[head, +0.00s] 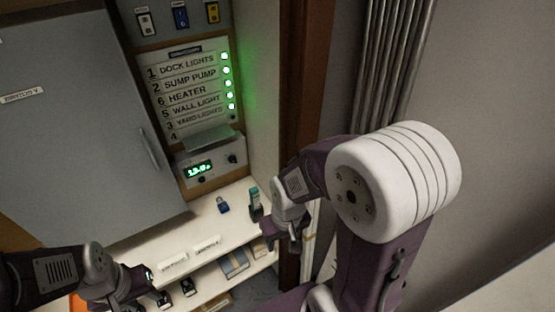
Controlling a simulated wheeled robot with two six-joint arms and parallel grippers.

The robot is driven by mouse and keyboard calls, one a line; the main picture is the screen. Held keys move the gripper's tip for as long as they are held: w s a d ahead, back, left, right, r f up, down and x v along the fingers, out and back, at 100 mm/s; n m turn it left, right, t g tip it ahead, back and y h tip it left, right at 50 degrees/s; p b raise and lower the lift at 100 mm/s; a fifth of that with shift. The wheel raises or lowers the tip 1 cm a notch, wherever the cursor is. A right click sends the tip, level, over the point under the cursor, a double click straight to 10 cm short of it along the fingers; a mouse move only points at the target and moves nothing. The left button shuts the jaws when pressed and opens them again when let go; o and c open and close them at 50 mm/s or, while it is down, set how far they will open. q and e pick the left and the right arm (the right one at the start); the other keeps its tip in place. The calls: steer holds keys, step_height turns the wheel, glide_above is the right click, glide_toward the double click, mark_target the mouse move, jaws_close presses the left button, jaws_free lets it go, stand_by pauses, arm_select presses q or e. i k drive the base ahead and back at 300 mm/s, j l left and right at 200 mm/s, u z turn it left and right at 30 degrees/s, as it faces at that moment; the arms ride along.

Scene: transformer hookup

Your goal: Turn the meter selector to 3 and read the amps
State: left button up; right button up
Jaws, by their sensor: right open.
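The meter (211,165) is a pale panel low on the cabinet wall, with a lit green display (199,169) whose digits are too small to read surely. A dark knob (232,158) sits right of the display and a small dark part sits below it. I cannot tell which is the selector or its setting. My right gripper (284,240) is open, apart from the meter, lower right of it by the shelf's right end. My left gripper (148,284) is at the lower left, below the meter; its jaws are too small and dark to judge.
A grey door (70,130) stands left. A blue padlock (222,206) and a teal-and-black item (255,204) sit on the white shelf (190,228). A brown post stands right.

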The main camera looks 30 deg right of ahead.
mark_target(231, 158)
steer(key=z, duration=0.45)
steer(key=i+j+z, duration=0.1)
steer(key=j+z, duration=0.15)
steer(key=j, duration=0.2)
steer(key=i+j+z, duration=0.1)
steer(key=j+z, duration=0.2)
steer(key=j, duration=0.2)
